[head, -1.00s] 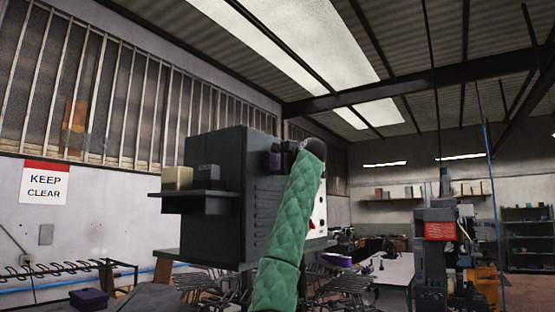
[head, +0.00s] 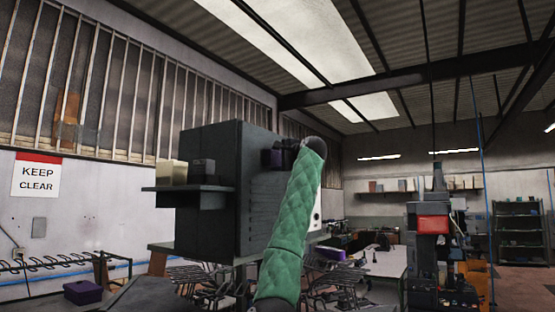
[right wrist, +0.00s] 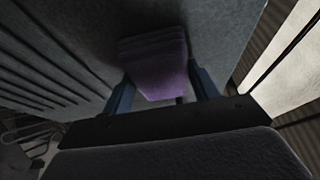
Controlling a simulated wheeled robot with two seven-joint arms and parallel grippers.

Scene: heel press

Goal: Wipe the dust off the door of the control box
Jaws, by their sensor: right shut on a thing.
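The control box is a dark grey cabinet (head: 207,215), left of centre in the head view. Its slotted face (head: 257,205) is turned to the right and is partly hidden by my green-sleeved right arm. My right gripper (head: 288,150) is at the upper part of that face. It is shut on a purple block (head: 270,158). In the right wrist view the purple block (right wrist: 158,68) sits between the blue fingers, close against the grey face (right wrist: 85,40). I cannot tell whether it touches. I make out no clear dust. My left gripper is not in view.
A shelf (head: 188,189) on the box's near side holds a cream box (head: 172,173) and a dark box (head: 203,172). A purple container (head: 83,292) is at lower left. A machine with a red panel (head: 433,223) stands at right. Chairs and a table are behind my arm.

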